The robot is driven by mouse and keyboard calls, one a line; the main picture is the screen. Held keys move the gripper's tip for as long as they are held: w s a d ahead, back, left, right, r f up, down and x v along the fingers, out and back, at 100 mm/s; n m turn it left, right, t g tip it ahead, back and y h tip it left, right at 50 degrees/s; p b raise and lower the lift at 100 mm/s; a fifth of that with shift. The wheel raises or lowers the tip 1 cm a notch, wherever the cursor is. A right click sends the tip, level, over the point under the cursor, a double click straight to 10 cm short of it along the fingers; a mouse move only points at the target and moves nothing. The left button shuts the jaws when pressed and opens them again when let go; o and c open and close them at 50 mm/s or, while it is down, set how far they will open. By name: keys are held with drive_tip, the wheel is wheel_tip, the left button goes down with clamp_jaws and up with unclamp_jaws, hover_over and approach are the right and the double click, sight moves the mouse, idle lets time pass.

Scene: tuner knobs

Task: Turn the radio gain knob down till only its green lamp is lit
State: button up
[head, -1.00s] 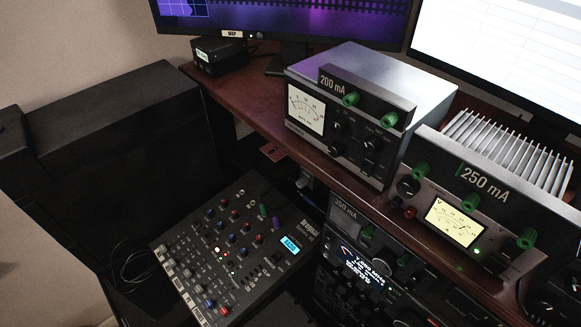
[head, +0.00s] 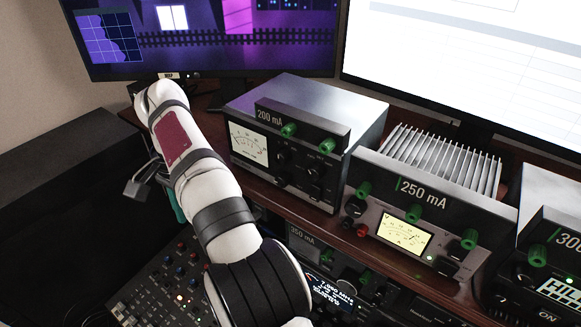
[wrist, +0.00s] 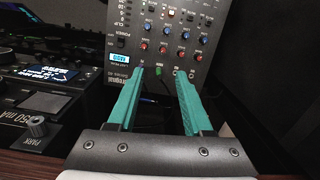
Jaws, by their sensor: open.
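The radio with the blue frequency display (head: 332,292) sits in the lower rack, partly hidden by my arm in the head view. Its display also shows at the left of the wrist view (wrist: 45,72), with a knob (wrist: 36,126) near a "PARK" label. I cannot tell which knob is the gain knob or read its lamps. My gripper (wrist: 161,72) is open and empty, its teal fingers pointing toward the mixer panel. In the head view only a bit of teal (head: 178,205) shows beside my white arm.
A mixer (head: 165,285) with several small knobs lies lower left. Above the radio stand a 200 mA unit (head: 305,110) and a 250 mA unit (head: 380,190), which has a lit green lamp (head: 430,258). Another boxed unit (head: 545,225) is at the right. Monitors stand behind.

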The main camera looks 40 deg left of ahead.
drive_tip(key=shift+m+t, duration=0.3)
drive_tip(key=shift+t, duration=0.1)
drive_tip(key=f, duration=0.6)
drive_tip(key=a+f, duration=0.1)
drive_tip(key=f, duration=1.1)
drive_tip(key=shift+w+a, duration=0.1)
drive_tip(key=shift+a, duration=0.1)
clamp_jaws()
